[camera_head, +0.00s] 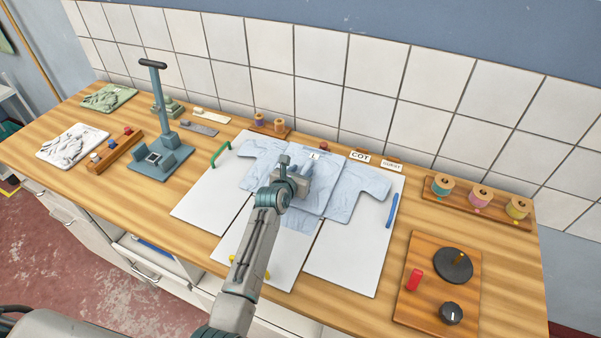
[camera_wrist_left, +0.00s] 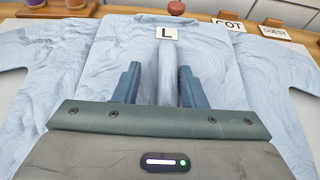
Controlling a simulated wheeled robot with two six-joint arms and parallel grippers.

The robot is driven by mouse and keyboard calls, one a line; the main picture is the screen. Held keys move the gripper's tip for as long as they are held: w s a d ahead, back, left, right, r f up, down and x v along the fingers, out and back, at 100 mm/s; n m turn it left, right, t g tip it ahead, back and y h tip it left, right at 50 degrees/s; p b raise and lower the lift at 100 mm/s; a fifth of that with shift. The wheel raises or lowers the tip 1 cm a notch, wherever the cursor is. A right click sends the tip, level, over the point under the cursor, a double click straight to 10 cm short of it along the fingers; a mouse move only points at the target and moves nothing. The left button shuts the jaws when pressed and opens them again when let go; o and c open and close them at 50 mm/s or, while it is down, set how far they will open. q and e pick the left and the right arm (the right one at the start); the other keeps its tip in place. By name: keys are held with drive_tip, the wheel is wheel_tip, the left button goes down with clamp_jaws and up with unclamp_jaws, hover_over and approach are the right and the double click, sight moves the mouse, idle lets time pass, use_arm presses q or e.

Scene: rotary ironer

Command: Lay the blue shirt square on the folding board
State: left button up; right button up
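The blue shirt (camera_head: 340,199) lies spread on the white folding board (camera_head: 341,258), sleeves out to both sides and the collar with an "L" tag toward the wall. Its surface is wrinkled. The board has a green handle at left, a blue one at right and a yellow one in front. My left gripper (camera_head: 302,170) is over the middle of the shirt and hides part of it. In the left wrist view its fingers (camera_wrist_left: 159,85) stand apart, with a raised pale strip of the shirt (camera_wrist_left: 75,85) showing between them; contact cannot be told. My right gripper is not in view.
"COT" (camera_head: 360,156) and "GUEST" (camera_head: 391,166) signs stand behind the board. A rack of thread spools (camera_head: 480,198) and a wooden panel with knobs (camera_head: 437,285) are at right. A blue-grey press stand (camera_head: 160,157) and folded cloths are at left. A tiled wall bounds the back.

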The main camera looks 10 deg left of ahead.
use_arm(q)
drive_tip(key=shift+s+f, duration=0.2)
drive_tip(key=shift+f, duration=0.15)
drive_tip(key=shift+s, duration=0.15)
drive_tip(key=shift+s+r, duration=0.1)
drive_tip(key=shift+s, duration=0.2)
drive_tip(key=v, duration=0.3)
drive_tip(key=b+v, duration=0.1)
drive_tip(key=v, duration=0.2)
drive_tip(key=b+v, duration=0.1)
drive_tip(key=v, duration=0.2)
drive_tip(key=shift+s+a+r, duration=0.1)
drive_tip(key=shift+s+r, duration=0.05)
drive_tip(key=shift+r, duration=0.3)
drive_tip(key=shift+s+a+r, duration=0.1)
drive_tip(key=shift+s+r, duration=0.15)
drive_tip(key=shift+s, duration=0.25)
